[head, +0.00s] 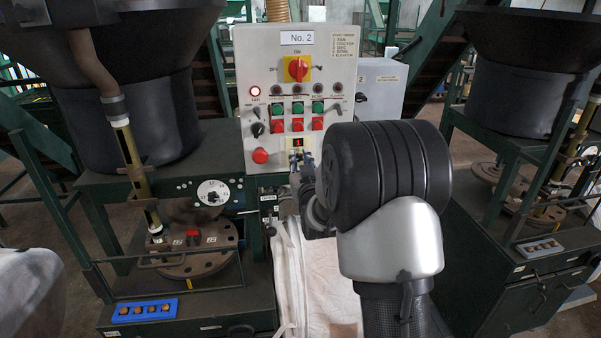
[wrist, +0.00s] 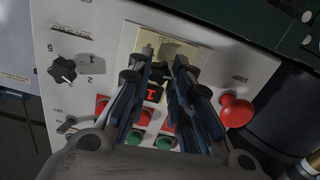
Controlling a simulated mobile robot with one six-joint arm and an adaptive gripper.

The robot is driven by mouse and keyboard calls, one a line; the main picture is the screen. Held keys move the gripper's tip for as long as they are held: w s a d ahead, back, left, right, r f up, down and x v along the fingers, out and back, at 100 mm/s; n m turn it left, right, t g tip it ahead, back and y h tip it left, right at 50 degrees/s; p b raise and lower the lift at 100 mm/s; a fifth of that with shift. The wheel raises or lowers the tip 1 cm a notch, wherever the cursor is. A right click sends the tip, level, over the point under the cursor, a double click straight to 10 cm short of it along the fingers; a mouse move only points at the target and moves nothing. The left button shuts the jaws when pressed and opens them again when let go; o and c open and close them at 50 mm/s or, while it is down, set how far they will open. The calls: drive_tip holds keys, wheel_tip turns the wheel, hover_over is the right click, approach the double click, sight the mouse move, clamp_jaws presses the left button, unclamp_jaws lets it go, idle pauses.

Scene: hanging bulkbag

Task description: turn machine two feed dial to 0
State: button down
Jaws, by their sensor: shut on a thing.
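The machine two panel, labelled No. 2 (head: 297,38), stands upright in the middle of the head view. Low on it is a pale yellow plate with a red lit digit display (head: 297,142). In the wrist view the display (wrist: 153,93) shows upside down and seems to read 1. My gripper (head: 298,160) is at this plate, just below the display. In the wrist view its fingers (wrist: 166,68) are shut on a small dark knob, which appears to be the feed dial (wrist: 159,71). The fingers hide most of the knob, so its pointer cannot be read.
A red button (wrist: 236,110) and a black numbered knob (wrist: 64,70) flank the fingers in the wrist view. Red and green buttons (head: 298,107) and a red-and-yellow switch (head: 297,69) sit higher on the panel. A white bag (head: 310,265) hangs below.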

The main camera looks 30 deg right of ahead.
drive_tip(key=n+b, duration=0.5)
drive_tip(key=b, duration=0.1)
drive_tip(key=shift+r+n+b, duration=0.1)
drive_tip(key=shift+n+b, duration=0.95)
drive_tip(key=shift+n, duration=0.35)
drive_tip(key=c, duration=1.4)
unclamp_jaws()
drive_tip(key=shift+c, duration=0.2)
drive_tip(key=v, duration=1.2)
